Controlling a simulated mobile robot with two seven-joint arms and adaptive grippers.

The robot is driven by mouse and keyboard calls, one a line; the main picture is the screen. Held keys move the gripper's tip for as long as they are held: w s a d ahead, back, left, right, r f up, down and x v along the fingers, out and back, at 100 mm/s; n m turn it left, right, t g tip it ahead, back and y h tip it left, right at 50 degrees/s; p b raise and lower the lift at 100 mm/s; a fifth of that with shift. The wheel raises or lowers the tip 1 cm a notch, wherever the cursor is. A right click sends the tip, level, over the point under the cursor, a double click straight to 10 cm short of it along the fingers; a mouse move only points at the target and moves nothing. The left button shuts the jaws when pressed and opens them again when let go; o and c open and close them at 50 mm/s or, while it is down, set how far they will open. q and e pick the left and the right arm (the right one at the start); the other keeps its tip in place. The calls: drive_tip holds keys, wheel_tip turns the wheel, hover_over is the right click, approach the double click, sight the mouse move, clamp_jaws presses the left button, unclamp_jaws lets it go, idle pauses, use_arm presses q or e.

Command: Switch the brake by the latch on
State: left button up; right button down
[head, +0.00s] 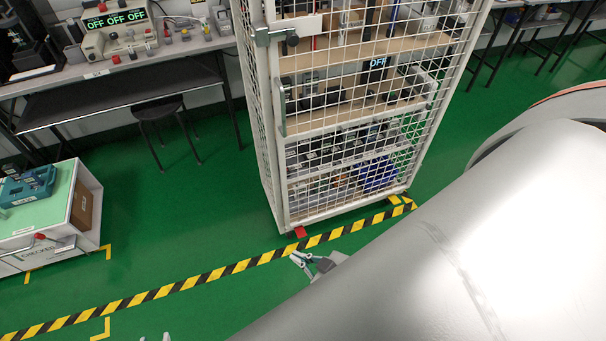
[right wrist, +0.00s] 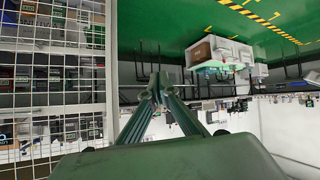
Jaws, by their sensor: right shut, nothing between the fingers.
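The white mesh cage trolley (head: 258,120) stands on the green floor, with a metal latch (head: 274,36) high on its near left post. Below that post, at floor level, is a small red brake pedal (head: 300,231). Small grey tips (head: 154,338) at the bottom edge seem to be my left gripper.
A yellow-black floor stripe (head: 200,280) runs before the trolley. A bench (head: 120,66) with testers and a stool (head: 160,106) stand at the back left. A white crate (head: 75,215) stands at the left. My large arm covers the lower right. Floor left of the trolley is clear.

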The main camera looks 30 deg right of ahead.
use_arm(q)
drive_tip(key=shift+o, duration=1.2)
drive_tip(key=shift+s+f, duration=0.1)
drive_tip(key=shift+o, duration=0.6)
drive_tip(key=shift+s+a+f, duration=0.1)
drive_tip(key=shift+f, duration=0.1)
wheel_tip(320, 180, down, 8)
drive_tip(key=w+b, duration=0.1)
drive_tip(key=b, duration=1.4)
drive_tip(key=shift+d+m, duration=0.25)
drive_tip(key=shift+m, duration=0.05)
use_arm(e)
drive_tip(key=w+d+f+m+g+h, duration=0.1)
drive_tip(key=w+d+f, duration=0.4)
drive_tip(key=f, duration=0.5)
drive_tip(key=w+d+f+m+g+h, duration=0.1)
drive_tip(key=w+d+f+m, duration=0.2)
drive_tip(key=w+d+f, duration=0.3)
drive_tip(key=w+d+f+m+g+h, duration=0.2)
drive_tip(key=w+d+f, duration=0.3)
drive_tip(key=w+f, duration=0.4)
wheel_tip(320, 180, down, 7)
drive_tip(key=shift+d+f+m, duration=0.1)
drive_tip(key=shift+d+m, duration=0.15)
drive_tip(key=shift+m, duration=0.35)
